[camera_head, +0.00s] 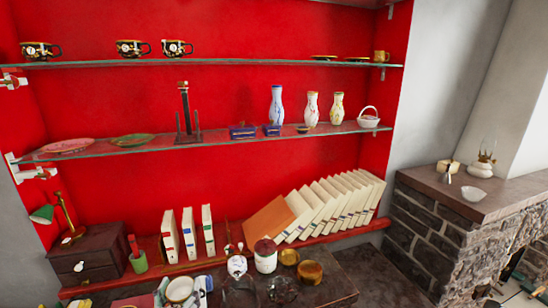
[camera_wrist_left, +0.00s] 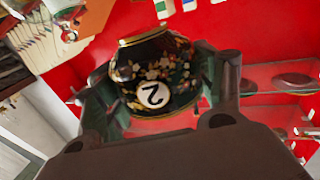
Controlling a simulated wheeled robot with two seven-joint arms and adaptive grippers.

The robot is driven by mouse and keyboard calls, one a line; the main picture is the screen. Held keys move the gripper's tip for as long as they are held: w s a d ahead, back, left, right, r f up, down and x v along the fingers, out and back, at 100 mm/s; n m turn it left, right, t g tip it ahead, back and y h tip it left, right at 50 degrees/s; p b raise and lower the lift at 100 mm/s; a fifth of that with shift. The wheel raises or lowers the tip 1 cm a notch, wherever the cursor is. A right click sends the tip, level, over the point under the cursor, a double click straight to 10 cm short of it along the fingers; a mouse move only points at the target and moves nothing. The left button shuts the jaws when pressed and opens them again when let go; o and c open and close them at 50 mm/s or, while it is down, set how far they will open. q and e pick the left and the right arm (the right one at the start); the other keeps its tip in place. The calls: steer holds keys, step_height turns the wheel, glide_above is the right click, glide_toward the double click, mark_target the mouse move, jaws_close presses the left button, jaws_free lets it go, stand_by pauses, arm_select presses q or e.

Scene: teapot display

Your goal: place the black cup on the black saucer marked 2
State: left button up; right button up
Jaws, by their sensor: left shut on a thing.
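The black cup (camera_wrist_left: 180,68), with gold trim, flowers and a white disc marked 2, fills the middle of the left wrist view. It appears upside down there, as does the whole scene. My left gripper (camera_wrist_left: 151,84) is shut on it, one dark finger on each side. In the head view I cannot clearly make out this gripper or the held cup. Two small dark flat saucers, one left (camera_head: 325,57) and one right (camera_head: 357,59), lie on the top glass shelf at the right. No number is readable on them. My right gripper is not in view.
Similar black cups, left (camera_head: 41,50), middle (camera_head: 132,48) and right (camera_head: 177,47), stand on the top shelf (camera_head: 250,64). A gold cup (camera_head: 381,56) stands beyond the saucers. Vases and boxes occupy the lower glass shelf (camera_head: 240,138). The top shelf's middle is clear.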

arm_select(q)
steer(key=s+d+f, duration=0.2)
steer(key=d+f, duration=0.2)
steer(key=f, duration=0.5)
steer(key=shift+f, duration=0.25)
steer(key=shift+r, duration=0.1)
stand_by(0.8)
steer(key=shift+f+b, duration=1.95)
steer(key=shift+f, duration=0.1)
